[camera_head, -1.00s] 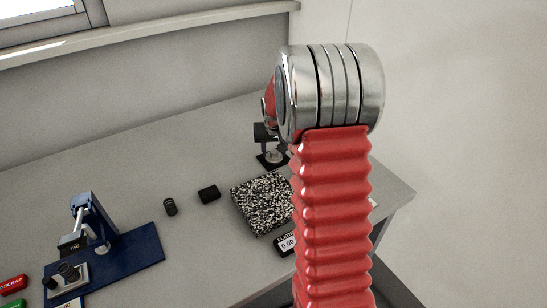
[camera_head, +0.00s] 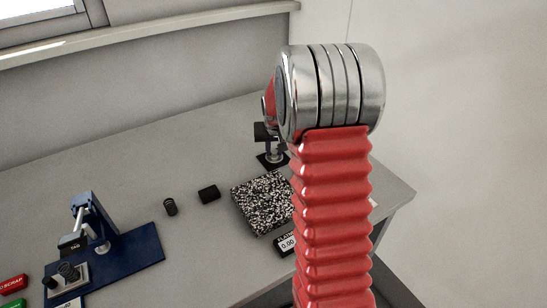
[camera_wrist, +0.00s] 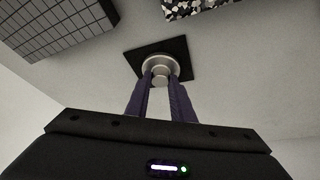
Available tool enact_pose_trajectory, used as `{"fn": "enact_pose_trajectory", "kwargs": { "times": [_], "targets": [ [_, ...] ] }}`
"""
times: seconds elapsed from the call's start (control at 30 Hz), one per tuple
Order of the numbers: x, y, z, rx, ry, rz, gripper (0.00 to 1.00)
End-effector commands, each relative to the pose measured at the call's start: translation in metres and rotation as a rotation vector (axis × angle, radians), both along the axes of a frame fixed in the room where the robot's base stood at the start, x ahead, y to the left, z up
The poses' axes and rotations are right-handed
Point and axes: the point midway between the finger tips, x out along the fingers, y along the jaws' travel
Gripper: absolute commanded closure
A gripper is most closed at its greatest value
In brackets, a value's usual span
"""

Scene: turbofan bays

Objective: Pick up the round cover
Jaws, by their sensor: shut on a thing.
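The round cover (camera_wrist: 158,62) is a silver disc with a knob in its middle, seen over a black square pad (camera_wrist: 178,47) in the wrist view. My gripper (camera_wrist: 160,77) is shut on its knob, with one purple finger on each side. I cannot tell whether the cover still touches the pad. In the head view my gripper (camera_head: 271,147) is just above the black pad (camera_head: 272,161), partly hidden behind my red arm. The cover is too small to make out clearly there.
A speckled granite block (camera_head: 262,203) lies in front of the pad, with a display box (camera_head: 287,243) beside it. A black block (camera_head: 209,194), a dark spring (camera_head: 170,207) and a blue press (camera_head: 130,260) stand to the left. The back of the bench is clear.

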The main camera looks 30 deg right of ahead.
Motion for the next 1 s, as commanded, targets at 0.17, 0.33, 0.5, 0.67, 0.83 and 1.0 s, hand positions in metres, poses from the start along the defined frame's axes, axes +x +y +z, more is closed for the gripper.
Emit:
{"fn": "enact_pose_trajectory", "kwargs": {
  "times": [0.17, 0.33, 0.5, 0.67, 0.83, 1.0],
  "targets": [
    [-0.002, 0.001, -0.003, 0.004, 0.006, 0.000, 1.00],
    [-0.002, 0.001, -0.004, 0.004, 0.007, 0.000, 1.00],
    [-0.002, 0.001, 0.000, 0.004, 0.007, 0.000, 1.00],
    [-0.001, 0.001, 0.018, 0.002, 0.003, 0.000, 1.00],
    [0.000, 0.001, 0.048, 0.002, 0.000, -0.001, 1.00],
    [0.000, 0.000, 0.077, 0.002, 0.000, -0.001, 1.00]
  ]
}}
